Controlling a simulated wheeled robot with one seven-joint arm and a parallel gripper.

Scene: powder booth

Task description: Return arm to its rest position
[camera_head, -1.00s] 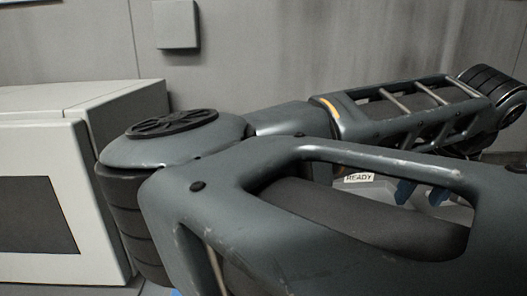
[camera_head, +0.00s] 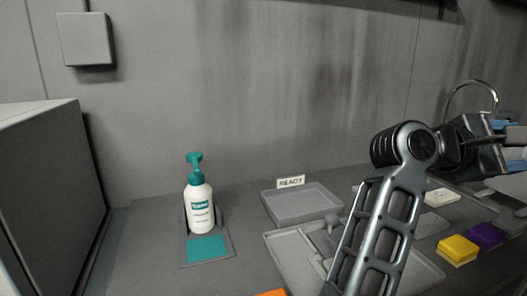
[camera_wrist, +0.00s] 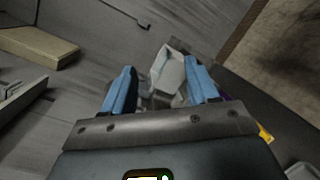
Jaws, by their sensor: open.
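My arm rises from the lower middle of the head view and bends at an elbow to the right. My gripper (camera_head: 508,146) is at the right edge of the head view, above the bench and near the curved metal tap. Its blue fingers are partly cut off there. In the wrist view my gripper (camera_wrist: 160,88) shows two blue fingers spread apart. A pale object (camera_wrist: 168,70) shows beyond and between them; I cannot tell what it is. Nothing appears to be held.
A white pump bottle (camera_head: 200,209) with a teal top stands on the bench. Grey trays (camera_head: 302,203) lie near the READY sign (camera_head: 291,182). A yellow block (camera_head: 458,249) and a purple block (camera_head: 485,235) lie right. A large grey box (camera_head: 50,190) stands left.

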